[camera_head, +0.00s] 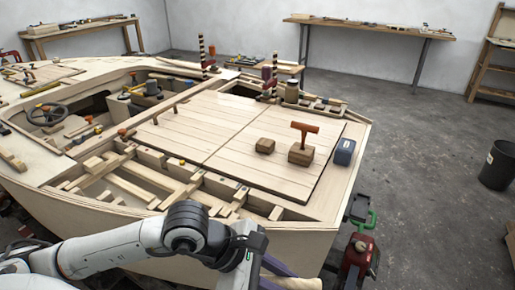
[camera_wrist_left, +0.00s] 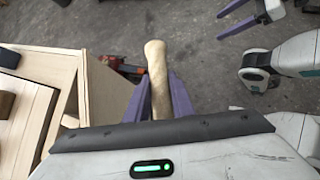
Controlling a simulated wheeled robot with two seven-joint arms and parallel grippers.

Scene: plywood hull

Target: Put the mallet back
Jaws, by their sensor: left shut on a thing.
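My left gripper (camera_wrist_left: 160,78) has purple fingers shut on a pale wooden handle (camera_wrist_left: 155,58) with a rounded end. It looks like the mallet's handle; no mallet head shows. In the head view my left gripper (camera_head: 274,270) is at the bottom, in front of the hull's near edge, with the pale wood (camera_head: 292,283) beside it, partly cut off. A red-brown T-shaped tool (camera_head: 305,130) stands upright on a wooden block (camera_head: 301,154) on the deck. My right gripper (camera_wrist_left: 237,17) shows at the top right of the left wrist view, fingers apart and empty.
The plywood hull (camera_head: 345,195) fills the middle, with open frames at the near left. A smaller block (camera_head: 265,146) and a blue box (camera_head: 344,151) sit on the deck. A workbench (camera_head: 370,30) stands behind.

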